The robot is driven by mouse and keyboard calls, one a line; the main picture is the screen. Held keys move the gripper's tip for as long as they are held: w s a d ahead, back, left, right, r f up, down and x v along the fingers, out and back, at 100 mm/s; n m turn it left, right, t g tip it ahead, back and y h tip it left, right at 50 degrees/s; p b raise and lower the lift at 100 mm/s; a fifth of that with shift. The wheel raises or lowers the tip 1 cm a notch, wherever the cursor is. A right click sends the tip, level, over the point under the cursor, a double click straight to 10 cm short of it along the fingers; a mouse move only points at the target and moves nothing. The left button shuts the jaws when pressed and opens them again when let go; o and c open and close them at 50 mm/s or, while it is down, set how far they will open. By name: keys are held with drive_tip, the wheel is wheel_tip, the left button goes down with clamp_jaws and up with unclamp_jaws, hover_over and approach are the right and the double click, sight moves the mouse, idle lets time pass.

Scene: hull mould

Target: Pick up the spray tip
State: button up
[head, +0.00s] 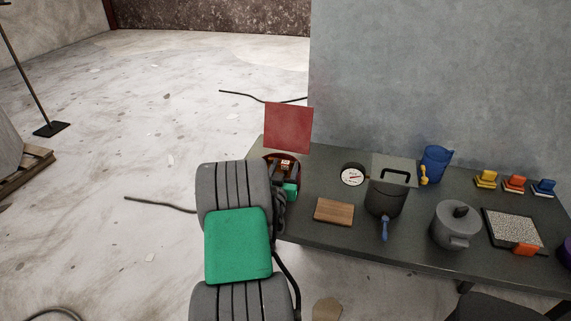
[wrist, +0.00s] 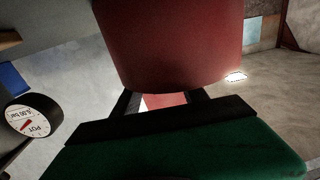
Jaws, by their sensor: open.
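I cannot make out the spray tip for certain in either view. At the left end of the table, a red case (head: 288,127) stands with its lid raised. Small orange and pale items (head: 286,163) show inside it, too small to name. My gripper (head: 284,172) is at this case, partly hidden by my arm. In the wrist view the raised red lid (wrist: 172,40) fills the upper middle. My gripper (wrist: 160,101) points toward it with its dark fingers apart, and a small red and pale patch shows between them. I see nothing held.
On the dark table (head: 325,238) stand a dial gauge (head: 352,174), also in the wrist view (wrist: 32,120), a wooden block (head: 334,211), a dark pot (head: 384,199), a grey lidded pot (head: 456,225), a blue cup (head: 435,163) and a speckled tray (head: 486,214). A wall rises behind.

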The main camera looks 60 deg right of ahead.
drive_tip(key=shift+w+d, duration=0.1)
drive_tip(key=shift+d, duration=0.5)
drive_tip(key=shift+c, duration=0.3)
clamp_jaws()
